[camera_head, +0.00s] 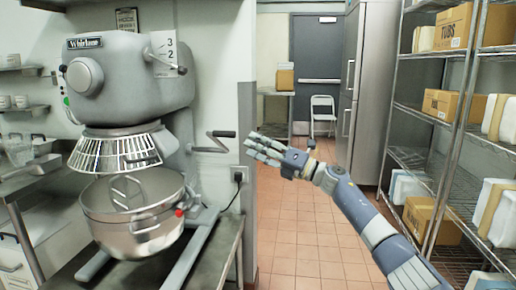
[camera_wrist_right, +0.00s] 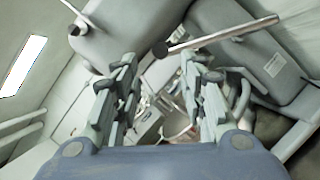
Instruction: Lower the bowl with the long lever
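The grey mixer (camera_head: 130,80) stands at the left in the head view. Its steel bowl (camera_head: 135,215) hangs in the bowl support below the wire guard (camera_head: 113,153). The long cranked lever (camera_head: 212,143) with a dark grip sticks out from the column's right side. My right gripper (camera_head: 262,147) is in front of the doorway, apart from and to the right of the lever in the picture. In the wrist view my right gripper (camera_wrist_right: 160,90) has its fingers spread, with nothing between them. A grey rod (camera_wrist_right: 220,35) shows beyond them; I cannot tell which lever it is. My left gripper is out of view.
A wall corner (camera_head: 247,150) with a socket is close behind the lever. Wire shelves (camera_head: 450,150) with boxes stand at the right. A steel cabinet (camera_head: 370,90) and white chair (camera_head: 322,115) are farther back. The tiled floor (camera_head: 300,225) between is clear.

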